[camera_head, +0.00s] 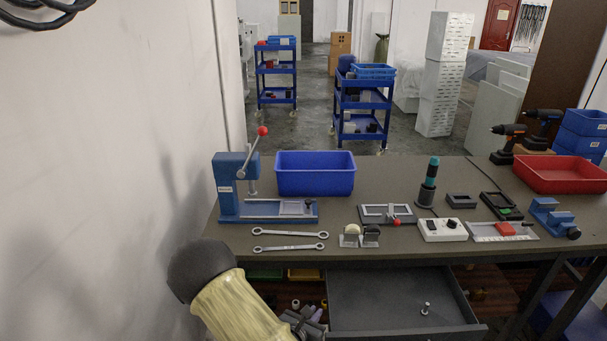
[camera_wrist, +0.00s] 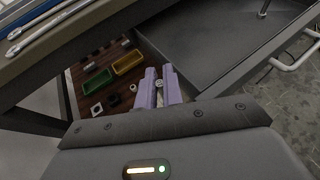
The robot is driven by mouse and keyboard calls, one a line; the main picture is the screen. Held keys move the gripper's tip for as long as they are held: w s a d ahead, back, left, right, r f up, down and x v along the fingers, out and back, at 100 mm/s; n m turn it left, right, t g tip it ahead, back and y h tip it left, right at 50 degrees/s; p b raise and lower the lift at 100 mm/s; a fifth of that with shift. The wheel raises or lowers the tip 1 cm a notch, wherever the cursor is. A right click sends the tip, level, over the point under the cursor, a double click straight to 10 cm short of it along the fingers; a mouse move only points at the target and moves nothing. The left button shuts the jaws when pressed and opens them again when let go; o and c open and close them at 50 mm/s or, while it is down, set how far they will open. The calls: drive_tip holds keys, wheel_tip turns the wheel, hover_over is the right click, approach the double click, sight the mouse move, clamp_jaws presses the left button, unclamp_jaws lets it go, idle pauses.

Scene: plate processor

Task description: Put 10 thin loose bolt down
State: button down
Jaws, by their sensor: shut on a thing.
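My gripper (camera_wrist: 160,82) has two lilac fingers shut on a small metal bolt (camera_wrist: 159,84), whose round end shows between the fingertips in the wrist view. In the head view my gripper (camera_head: 310,318) is low, below the bench's front edge and just left of the open drawer (camera_head: 375,292). Another upright bolt (camera_head: 425,309) stands alone on the drawer floor. It also shows at the top of the wrist view (camera_wrist: 263,11). The fingers hide most of the held bolt, so I cannot tell its length.
A brown lower shelf (camera_wrist: 130,98) holds a green bin (camera_wrist: 97,81), a yellow bin (camera_wrist: 128,62) and small parts. The workbench (camera_head: 390,170) carries a blue press (camera_head: 228,187), a blue bin (camera_head: 315,173) and two wrenches (camera_head: 290,234). Most of the drawer floor is bare.

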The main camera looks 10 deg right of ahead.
drive_tip(key=n+t+y+p, duration=0.1)
drive_tip(key=n+y+p, duration=0.1)
drive_tip(key=p, duration=0.2)
drive_tip(key=r+n+t+y+p, duration=0.1)
drive_tip(key=n+y+p, duration=0.1)
drive_tip(key=p, duration=0.1)
drive_tip(key=r+n+t+y+p, duration=0.1)
drive_tip(key=n+y+p, duration=0.1)
drive_tip(key=y+p, duration=0.1)
drive_tip(key=shift+a+n+p, duration=0.35)
drive_tip(key=shift+n+p, duration=0.05)
drive_tip(key=shift+p, duration=0.45)
drive_tip(key=shift+s+a+f+n+t+y+p, duration=0.15)
drive_tip(key=shift+s+f+n+y+p, duration=0.2)
drive_tip(key=shift+s+y+p, duration=0.25)
drive_tip(key=shift+s+a+f+n+t+y+p, duration=0.2)
drive_tip(key=shift+s+n+y+p, duration=0.25)
drive_tip(key=shift+p, duration=0.2)
drive_tip(key=shift+d, duration=0.1)
